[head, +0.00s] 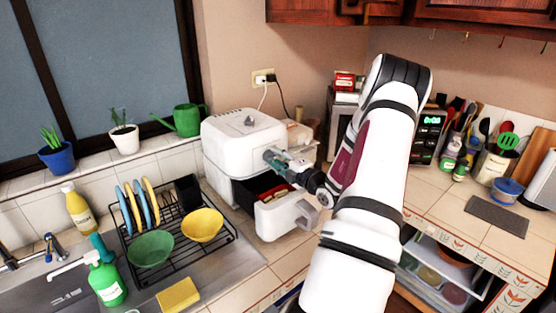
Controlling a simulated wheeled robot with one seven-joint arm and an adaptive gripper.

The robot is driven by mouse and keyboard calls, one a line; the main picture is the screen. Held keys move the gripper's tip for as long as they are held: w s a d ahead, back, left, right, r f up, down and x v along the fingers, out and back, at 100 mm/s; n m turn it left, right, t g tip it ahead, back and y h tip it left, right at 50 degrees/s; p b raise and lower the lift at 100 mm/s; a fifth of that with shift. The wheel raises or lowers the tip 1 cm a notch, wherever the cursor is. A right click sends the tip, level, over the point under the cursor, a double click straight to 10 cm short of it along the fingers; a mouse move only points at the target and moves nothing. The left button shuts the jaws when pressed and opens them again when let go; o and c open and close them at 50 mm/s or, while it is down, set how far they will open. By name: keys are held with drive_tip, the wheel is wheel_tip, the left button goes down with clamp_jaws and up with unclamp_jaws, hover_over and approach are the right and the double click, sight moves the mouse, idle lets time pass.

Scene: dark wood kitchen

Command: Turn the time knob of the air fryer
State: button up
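The air fryer (226,136) is a white boxy appliance on the counter by the wall. Its front drawer (277,221) is pulled out, and its dark inside shows. A small grey raised part (249,121) sits on the lid; I cannot tell whether it is a knob. My gripper (272,157) is at the air fryer's upper front, above the open drawer. Its fingertips look close to the front face; contact cannot be told. The finger gap is too small and blurred to read. No time knob can be made out on the front, which my gripper partly covers.
A dish rack (228,236) with plates and bowls stands left of the drawer, beside the sink. A green watering can (188,120) is on the sill behind. A microwave (428,136) and utensils are at the right. Power cords run from the wall outlet (263,77).

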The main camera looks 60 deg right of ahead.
drive_tip(key=shift+o, duration=1.4)
drive_tip(key=shift+s, duration=0.15)
drive_tip(key=v, duration=1.1)
drive_tip(key=shift+s+a, duration=0.1)
drive_tip(key=shift+s, duration=0.25)
